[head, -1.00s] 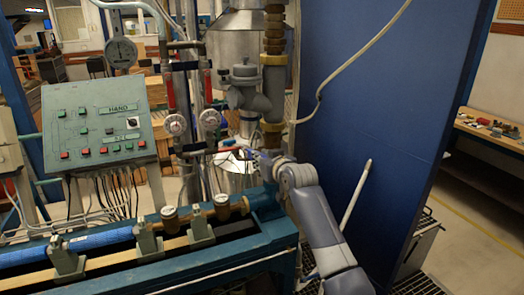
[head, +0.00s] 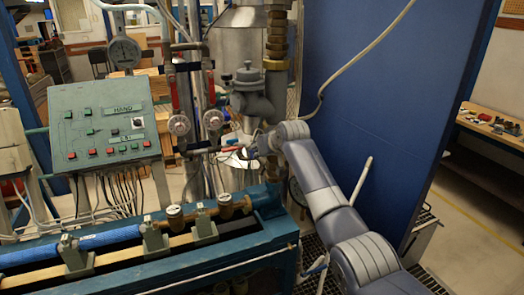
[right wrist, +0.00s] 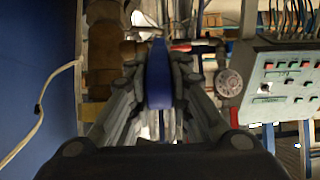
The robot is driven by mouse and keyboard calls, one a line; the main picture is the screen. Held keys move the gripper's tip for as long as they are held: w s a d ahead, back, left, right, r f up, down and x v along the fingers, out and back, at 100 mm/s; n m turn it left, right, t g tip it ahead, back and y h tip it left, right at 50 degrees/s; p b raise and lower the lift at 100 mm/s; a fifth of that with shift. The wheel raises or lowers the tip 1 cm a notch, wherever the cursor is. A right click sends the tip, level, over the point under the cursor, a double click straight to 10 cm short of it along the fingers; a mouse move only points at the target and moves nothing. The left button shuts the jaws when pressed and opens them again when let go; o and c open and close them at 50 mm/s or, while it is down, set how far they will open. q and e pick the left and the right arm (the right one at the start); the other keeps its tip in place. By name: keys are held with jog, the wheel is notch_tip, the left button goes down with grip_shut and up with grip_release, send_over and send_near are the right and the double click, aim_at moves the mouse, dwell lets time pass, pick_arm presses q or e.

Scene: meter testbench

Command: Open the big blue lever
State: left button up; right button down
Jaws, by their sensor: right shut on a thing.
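The big blue lever (right wrist: 158,76) shows in the right wrist view as an upright blue bar between my fingers. My right gripper (right wrist: 158,95) is shut on it, with a finger against each side. In the head view my right gripper (head: 252,151) is at the pipework, just below the large grey valve body. The lever is hard to make out there, as my gripper and wrist cover it. My left gripper is in neither view.
A blue wall panel (head: 385,110) rises close on the right. A teal bench (head: 190,262) with a blue pipe runs along the front.

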jog(key=c, duration=1.5)
grip_release()
jog(key=shift+v, duration=6)
jog(key=shift+f, duration=0.1)
jog(key=shift+c, duration=0.2)
